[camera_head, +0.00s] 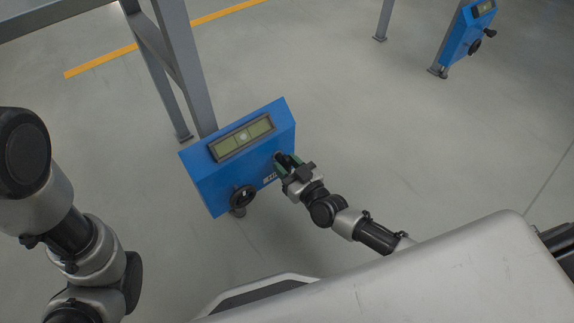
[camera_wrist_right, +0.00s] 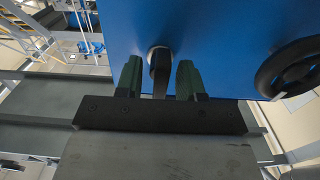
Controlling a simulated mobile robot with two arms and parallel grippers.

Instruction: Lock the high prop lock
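A blue control box (camera_head: 220,180) with a display window (camera_head: 242,137) stands in front of a grey post in the head view. A black handwheel (camera_head: 243,197) is on its front; it also shows in the right wrist view (camera_wrist_right: 267,77). In the wrist view a small dark knob or lever (camera_wrist_right: 160,62) with a light collar sticks out of the blue face. My right gripper (camera_wrist_right: 158,75) has its green fingers on either side of it, with narrow gaps showing. In the head view my right gripper (camera_head: 286,160) is at the box's right side. My left gripper is out of view.
A second blue box (camera_head: 464,38) with a wheel stands on a post at the top right. Grey frame posts (camera_head: 182,60) rise behind the near box. A yellow line (camera_head: 110,63) marks the floor. The floor right of the box is clear.

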